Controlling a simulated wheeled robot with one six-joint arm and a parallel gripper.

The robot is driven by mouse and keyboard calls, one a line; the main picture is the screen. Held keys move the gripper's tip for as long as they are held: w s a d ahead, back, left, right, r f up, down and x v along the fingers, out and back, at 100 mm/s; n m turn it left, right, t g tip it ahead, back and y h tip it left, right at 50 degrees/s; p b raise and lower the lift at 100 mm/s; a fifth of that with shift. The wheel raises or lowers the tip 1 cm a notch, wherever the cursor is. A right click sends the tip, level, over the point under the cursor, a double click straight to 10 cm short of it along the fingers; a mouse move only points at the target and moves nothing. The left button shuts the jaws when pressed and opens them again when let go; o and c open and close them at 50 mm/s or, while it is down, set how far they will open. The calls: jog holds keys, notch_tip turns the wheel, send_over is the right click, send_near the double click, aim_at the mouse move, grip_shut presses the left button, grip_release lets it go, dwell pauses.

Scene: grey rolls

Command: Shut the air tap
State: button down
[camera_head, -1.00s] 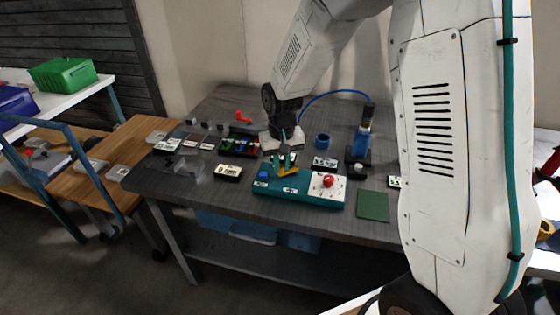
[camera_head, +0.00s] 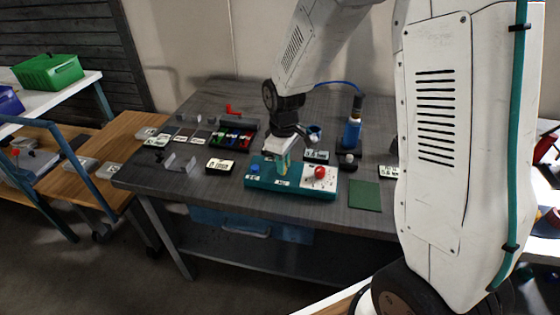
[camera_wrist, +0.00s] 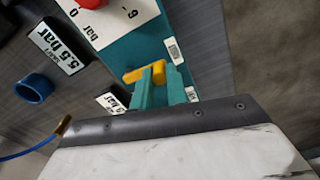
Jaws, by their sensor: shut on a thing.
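The air tap has a yellow handle (camera_wrist: 132,76) and sits on a teal panel (camera_head: 262,187). My gripper (camera_head: 283,171) is down at the tap, between the blue knob (camera_head: 254,168) and the white dial plate. In the wrist view its teal fingers (camera_wrist: 159,84) are shut on the yellow handle, with part of the handle sticking out to the left of them. In the head view the fingers hide much of the handle. The tap's body is hidden, and I cannot tell the handle's exact angle to the panel.
A red knob (camera_head: 320,172) stands on the white dial plate, close to my gripper. Behind the panel are a blue ring (camera_wrist: 35,88), a blue cylinder (camera_head: 352,132) and a "5.5 bar" label (camera_wrist: 59,47). A green mat (camera_head: 365,196) lies flat to the right.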

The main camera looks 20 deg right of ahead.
jog(key=shift+d+n, duration=0.1)
jog(key=shift+n, duration=0.2)
dwell(0.4)
jog(key=c, duration=1.4)
grip_release()
jog(key=shift+s, duration=0.1)
notch_tip(320, 180, up, 8)
jog(key=shift+f, duration=0.1)
